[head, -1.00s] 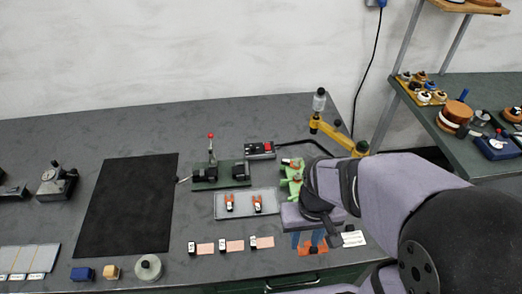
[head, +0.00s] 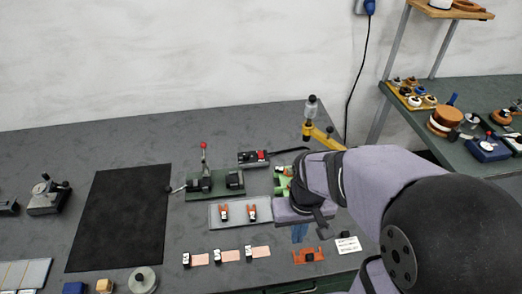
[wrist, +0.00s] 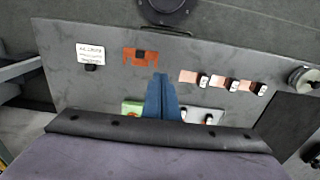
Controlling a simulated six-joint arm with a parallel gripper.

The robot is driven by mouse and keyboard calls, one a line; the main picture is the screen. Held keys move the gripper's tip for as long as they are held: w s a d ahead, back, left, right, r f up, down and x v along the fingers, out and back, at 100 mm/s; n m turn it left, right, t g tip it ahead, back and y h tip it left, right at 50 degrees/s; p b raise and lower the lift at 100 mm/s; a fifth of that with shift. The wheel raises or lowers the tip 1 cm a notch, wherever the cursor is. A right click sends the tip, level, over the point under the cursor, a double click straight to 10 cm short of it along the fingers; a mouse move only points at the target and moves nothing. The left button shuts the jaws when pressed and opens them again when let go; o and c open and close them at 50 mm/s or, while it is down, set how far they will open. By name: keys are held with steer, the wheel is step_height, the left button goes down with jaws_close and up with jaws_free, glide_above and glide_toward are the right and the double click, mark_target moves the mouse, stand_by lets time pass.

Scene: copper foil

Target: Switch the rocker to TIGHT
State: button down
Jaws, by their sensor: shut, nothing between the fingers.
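My gripper (head: 299,239) has blue fingers, pressed together and empty, pointing down over the bench; they also show in the wrist view (wrist: 161,78). I cannot tell which part is the rocker, and no TIGHT marking is readable.
A white label card (head: 348,245) lies right of the bracket, with a small black knob beside it. Several copper strips (head: 261,252) lie left. A black mat (head: 120,215) is bare.

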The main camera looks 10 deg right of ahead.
steer(key=w+a+r+t+b, duration=0.1)
steer(key=w+r+t+b, duration=0.1)
steer(key=w, duration=1.6)
steer(key=w+a+r+t+b, duration=0.1)
steer(key=w+a+r+b, duration=0.1)
steer(key=w, duration=1.5)
steer(key=shift+w+r+t, duration=0.15)
steer(key=shift+w+t, duration=0.25)
steer(key=p, duration=0.5)
glide_above(260, 152)
steer(key=s, duration=0.2)
steer(key=f, duration=1.1)
steer(key=shift+w+d+f, duration=0.1)
steer(key=shift+w+f, duration=0.1)
steer(key=shift+f, duration=0.15)
steer(key=shift+x, duration=0.85)
steer(key=shift+s, duration=0.2)
